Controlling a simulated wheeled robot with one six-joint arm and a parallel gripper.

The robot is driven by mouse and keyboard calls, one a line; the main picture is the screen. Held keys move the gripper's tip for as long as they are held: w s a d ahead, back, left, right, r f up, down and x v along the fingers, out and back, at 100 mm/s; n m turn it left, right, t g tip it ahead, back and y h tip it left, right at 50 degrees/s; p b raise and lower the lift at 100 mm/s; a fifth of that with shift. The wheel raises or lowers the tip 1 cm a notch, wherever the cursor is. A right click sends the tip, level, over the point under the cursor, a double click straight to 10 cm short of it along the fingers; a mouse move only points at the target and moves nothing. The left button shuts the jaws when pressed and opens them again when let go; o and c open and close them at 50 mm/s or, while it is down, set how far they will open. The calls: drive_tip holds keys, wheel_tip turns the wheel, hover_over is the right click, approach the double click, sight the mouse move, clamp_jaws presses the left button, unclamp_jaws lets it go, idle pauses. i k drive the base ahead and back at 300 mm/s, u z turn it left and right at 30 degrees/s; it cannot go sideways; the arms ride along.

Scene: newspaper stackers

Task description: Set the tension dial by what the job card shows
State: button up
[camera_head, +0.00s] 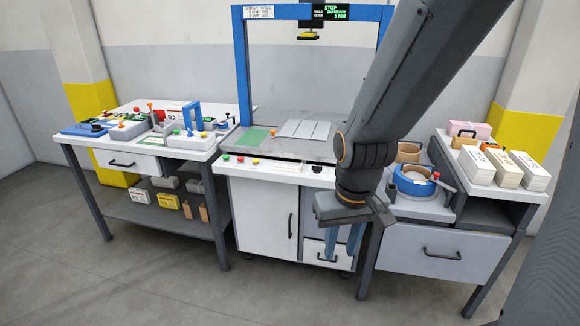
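My gripper (343,243) hangs in front of the machine's lower drawer. Its two blue fingers point down and stand apart, with nothing between them. The strapping machine (243,75) has a blue arch over a grey top. A black knob (317,169) sits on its white front panel; it may be the tension dial, but its setting is too small to read. A white placard (259,12) at the arch's upper left has lines on strap and weld. A display (331,12) shows green text including "STOP" and "5 MM". I cannot make out which item is the job card.
Green, red and orange buttons (240,159) line the panel. The left table (135,153) holds several small devices. A tape roll (413,181) in a blue holder and paper bundles (500,165) stand at right. The floor (150,270) in front is clear. My arm hides part of the machine's right side.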

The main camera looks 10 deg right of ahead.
sight(317, 169)
drive_tip(key=u, duration=1.05)
drive_tip(key=i, duration=1.15)
drive_tip(key=z, duration=1.35)
